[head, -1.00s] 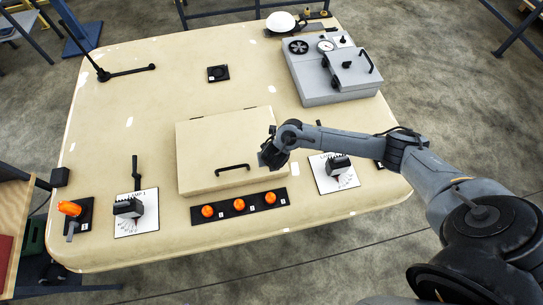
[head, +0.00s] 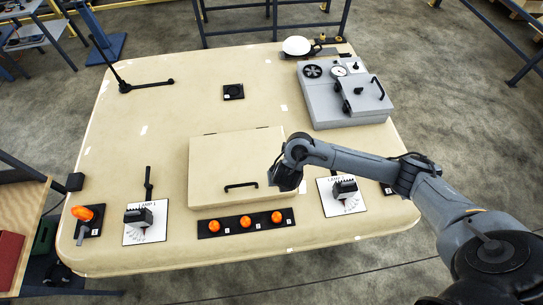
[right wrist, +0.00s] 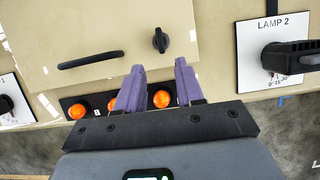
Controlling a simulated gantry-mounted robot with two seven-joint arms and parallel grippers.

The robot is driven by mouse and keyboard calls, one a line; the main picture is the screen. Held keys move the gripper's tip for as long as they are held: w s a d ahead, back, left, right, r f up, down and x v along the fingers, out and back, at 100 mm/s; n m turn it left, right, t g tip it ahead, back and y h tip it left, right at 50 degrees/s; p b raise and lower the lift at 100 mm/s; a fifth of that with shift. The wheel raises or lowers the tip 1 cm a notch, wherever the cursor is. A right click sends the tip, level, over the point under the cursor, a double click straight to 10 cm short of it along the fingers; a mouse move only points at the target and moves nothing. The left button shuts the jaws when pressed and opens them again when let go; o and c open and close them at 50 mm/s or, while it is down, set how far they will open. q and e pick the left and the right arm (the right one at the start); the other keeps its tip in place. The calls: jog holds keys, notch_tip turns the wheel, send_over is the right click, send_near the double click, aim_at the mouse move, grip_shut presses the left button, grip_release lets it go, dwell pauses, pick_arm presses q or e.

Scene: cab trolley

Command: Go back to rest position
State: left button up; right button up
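My right gripper (head: 284,182) hangs over the right edge of the beige hinged lid (head: 235,155) on the table, with its arm reaching in from the right. In the right wrist view its two purple fingers (right wrist: 160,82) are spread apart with nothing between them. A black handle (head: 241,186) is on the lid, left of the gripper; it also shows in the right wrist view (right wrist: 91,60). A dark knob (right wrist: 161,40) on the lid lies beyond the fingertips in the right wrist view. My left gripper is not in view.
Orange buttons (head: 246,222) line the front edge. The lamp 2 panel (head: 341,196) is right of the gripper, the lamp 1 panel (head: 146,221) at left. A grey box (head: 345,105) stands back right, and a black lever (head: 145,83) back left. The table's back middle is mostly clear.

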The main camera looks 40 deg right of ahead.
jog(key=s+a+f+g+y, duration=0.1)
jog(key=s+a+f, duration=0.25)
jog(key=s, duration=0.25)
jog(key=s+a+f+g+y, duration=0.1)
jog(key=s+a+f+g, duration=0.15)
jog(key=s+f, duration=0.3)
jog(key=s+a+r+m+t+y, duration=0.1)
jog(key=s+a+m, duration=0.25)
jog(key=a, duration=0.25)
jog(key=s+a+r+m+y, duration=0.1)
jog(key=s+a+m+y, duration=0.1)
jog(key=s+a, duration=0.35)
jog(key=w+d+r+m+t+h, duration=0.2)
jog(key=d+r+m, duration=0.9)
jog(key=m, duration=1.1)
notch_tip(320, 180, up, 3)
jog(key=shift+w+r+h, duration=0.1)
jog(key=shift+w+h, duration=0.2)
jog(key=shift+w, duration=0.1)
